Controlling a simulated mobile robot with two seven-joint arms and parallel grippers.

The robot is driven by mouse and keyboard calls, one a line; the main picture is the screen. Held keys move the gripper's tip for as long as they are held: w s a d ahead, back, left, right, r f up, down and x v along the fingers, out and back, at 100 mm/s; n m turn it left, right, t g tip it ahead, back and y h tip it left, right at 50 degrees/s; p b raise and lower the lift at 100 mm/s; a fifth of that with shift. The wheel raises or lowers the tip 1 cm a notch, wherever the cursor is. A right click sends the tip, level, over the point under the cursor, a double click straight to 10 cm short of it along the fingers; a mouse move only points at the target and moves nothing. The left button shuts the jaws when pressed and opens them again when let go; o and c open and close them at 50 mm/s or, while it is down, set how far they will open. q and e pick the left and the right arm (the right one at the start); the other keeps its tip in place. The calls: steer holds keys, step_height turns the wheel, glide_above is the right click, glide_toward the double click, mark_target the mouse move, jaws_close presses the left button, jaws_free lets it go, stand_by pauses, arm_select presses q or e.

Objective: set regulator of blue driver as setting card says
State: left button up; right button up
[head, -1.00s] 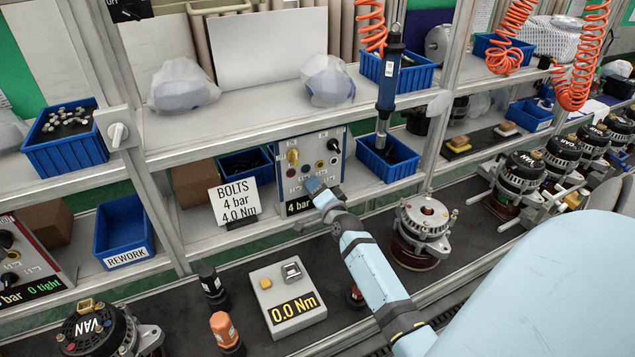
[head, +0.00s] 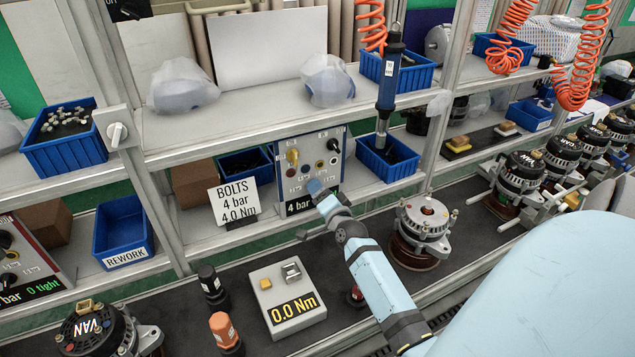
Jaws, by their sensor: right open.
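The blue driver (head: 389,78) hangs upright from an orange coiled hose, right of the regulator panel. The setting card (head: 234,203) reads "BOLTS 4 bar 4.0 Nm" and stands on the lower shelf. The regulator panel (head: 282,167) stands right of the card, with a yellow knob (head: 293,157), a black knob (head: 334,145) and small coloured buttons. Its display (head: 299,204) shows "4 bar"; anything after that is hidden by my arm. My right gripper (head: 314,187) is open at the panel's lower front; its fingertips are small, and I cannot tell whether they touch it. My left gripper is out of view.
A torque tester (head: 268,312) reading "0.0 Nm" sits on the bench below. An alternator (head: 424,219) stands right of my forearm. Blue bins (head: 391,172) flank the panel. Another panel (head: 22,262) shows partly at the far left.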

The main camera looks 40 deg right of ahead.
steer(key=b+v, duration=0.1)
steer(key=v, duration=1)
steer(key=shift+s, duration=0.3)
steer(key=shift+a+r, duration=0.1)
steer(key=s+a+f+n+y+p, duration=0.1)
steer(key=a+n+y, duration=0.1)
steer(key=a+n, duration=0.1)
steer(key=s+a+f+n+g+y+p, duration=0.1)
steer(key=a+n, duration=0.2)
steer(key=a, duration=0.2)
steer(key=s+a+f+n+g+y+p, duration=0.1)
steer(key=a+f+n+y+p, duration=0.1)
steer(key=a, duration=0.3)
steer(key=shift+s+a+f+n+y, duration=0.15)
steer(key=shift+n+y, duration=0.15)
steer(key=shift+n, duration=0.5)
steer(key=s+a+f+n+g+y+p, duration=0.2)
steer(key=s+a+f+n+g+y, duration=0.1)
steer(key=s+a+n, duration=0.6)
steer(key=s+a+f+g, duration=0.1)
steer(key=s+a+f, duration=0.1)
steer(key=a, duration=0.2)
steer(key=shift+p, duration=0.3)
steer(key=shift+w+a, duration=0.1)
